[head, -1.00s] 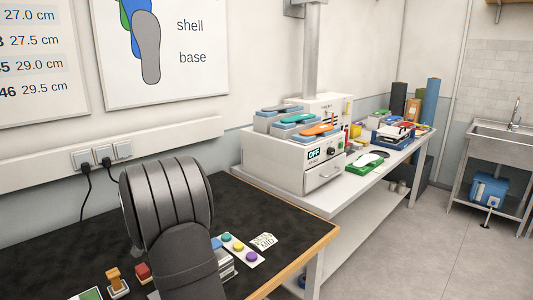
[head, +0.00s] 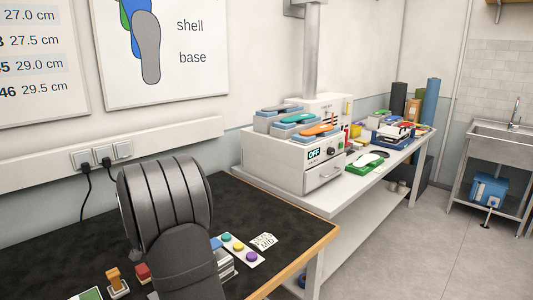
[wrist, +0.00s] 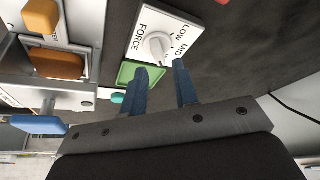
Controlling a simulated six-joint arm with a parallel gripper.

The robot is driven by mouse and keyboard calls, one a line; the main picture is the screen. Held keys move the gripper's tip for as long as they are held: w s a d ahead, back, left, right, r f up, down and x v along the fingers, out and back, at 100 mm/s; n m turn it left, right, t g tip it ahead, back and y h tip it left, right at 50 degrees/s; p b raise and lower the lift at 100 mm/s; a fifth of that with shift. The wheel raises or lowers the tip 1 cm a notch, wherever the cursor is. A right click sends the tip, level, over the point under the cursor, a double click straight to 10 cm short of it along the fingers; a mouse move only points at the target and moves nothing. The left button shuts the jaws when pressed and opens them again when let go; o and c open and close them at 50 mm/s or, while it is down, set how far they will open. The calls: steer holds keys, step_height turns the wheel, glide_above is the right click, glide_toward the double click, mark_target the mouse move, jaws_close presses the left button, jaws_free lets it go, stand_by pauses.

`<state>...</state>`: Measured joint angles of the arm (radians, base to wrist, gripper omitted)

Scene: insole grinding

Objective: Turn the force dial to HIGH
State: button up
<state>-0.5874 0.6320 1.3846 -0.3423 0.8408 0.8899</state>
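The force dial (wrist: 157,46) is a pale round knob on a white plate in the wrist view. The plate shows FORCE, LOW and MID; no HIGH label is visible. I cannot tell exactly which mark the knob points at. My gripper (wrist: 162,69) is open, its two blue fingers apart and empty, with the tips at the lower edge of the plate and the knob just beyond them. The right finger lies close to the MID label.
A green-edged panel (wrist: 130,70) lies beside the left finger, with a teal button (wrist: 117,98) nearby. In the head view, a strip of coloured buttons (head: 245,259) lies near the black table's (head: 290,222) right edge.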

steer(key=shift+f, duration=1.5)
steer(key=shift+r, duration=0.15)
jaws_close()
steer(key=shift+m, duration=0.5)
jaws_free()
steer(key=shift+r, duration=0.1)
